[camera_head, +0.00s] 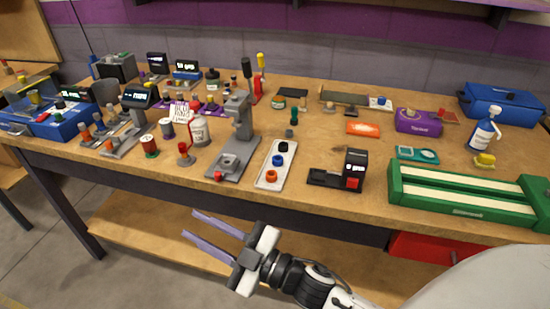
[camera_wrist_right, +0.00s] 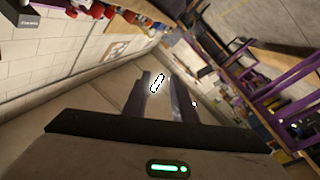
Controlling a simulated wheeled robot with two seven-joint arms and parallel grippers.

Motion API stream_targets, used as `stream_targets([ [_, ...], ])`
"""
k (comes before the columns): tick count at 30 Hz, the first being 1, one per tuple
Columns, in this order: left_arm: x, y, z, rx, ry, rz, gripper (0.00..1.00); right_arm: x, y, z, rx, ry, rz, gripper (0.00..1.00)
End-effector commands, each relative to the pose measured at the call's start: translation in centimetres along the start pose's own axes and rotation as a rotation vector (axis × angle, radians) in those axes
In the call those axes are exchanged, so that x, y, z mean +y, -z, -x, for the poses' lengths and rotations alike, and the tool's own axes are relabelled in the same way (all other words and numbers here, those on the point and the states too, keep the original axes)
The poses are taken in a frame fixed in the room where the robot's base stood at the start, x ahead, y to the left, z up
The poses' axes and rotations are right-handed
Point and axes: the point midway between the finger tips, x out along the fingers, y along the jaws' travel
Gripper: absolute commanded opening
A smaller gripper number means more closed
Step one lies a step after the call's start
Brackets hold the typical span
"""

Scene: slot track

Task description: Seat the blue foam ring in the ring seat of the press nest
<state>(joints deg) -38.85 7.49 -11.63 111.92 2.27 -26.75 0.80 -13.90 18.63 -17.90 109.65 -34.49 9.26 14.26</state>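The blue foam ring (camera_head: 278,160) lies in a white tray (camera_head: 283,171), between a black ring (camera_head: 283,147) and an orange ring (camera_head: 271,175). The grey press (camera_head: 240,118) stands just left of the tray, and its nest (camera_head: 229,162) sits low on the press base. The ring seat is too small to make out clearly; I see no ring in the nest. My right gripper (camera_head: 190,224) is open and empty, in front of the table's front edge and apart from the ring. Its fingers (camera_wrist_right: 160,95) also show apart in the right wrist view. My left gripper is out of view.
Right of the tray is a black device (camera_head: 351,170) with a red front. A red-topped stand (camera_head: 185,155) and a white bottle (camera_head: 200,130) stand left of the press. A green fixture (camera_head: 465,193) fills the right front. Some wood behind the black device is clear.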

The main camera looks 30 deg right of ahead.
Motion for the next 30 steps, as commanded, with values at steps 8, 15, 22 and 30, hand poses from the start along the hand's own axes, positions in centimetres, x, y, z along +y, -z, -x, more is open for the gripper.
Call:
stream_targets([
  [8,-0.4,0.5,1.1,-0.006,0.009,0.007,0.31,-2.7,10.9,-2.1,0.635,0.675,0.915,0.24],
  [15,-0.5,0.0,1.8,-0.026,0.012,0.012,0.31,11.0,-0.9,0.8,0.16,1.37,1.507,0.24],
  [22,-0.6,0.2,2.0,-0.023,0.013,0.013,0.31,24.3,-3.0,4.3,-0.373,1.564,1.602,0.24],
  [30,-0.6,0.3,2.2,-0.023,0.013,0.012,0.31,25.4,-5.9,4.8,-0.468,1.586,1.598,0.24],
])
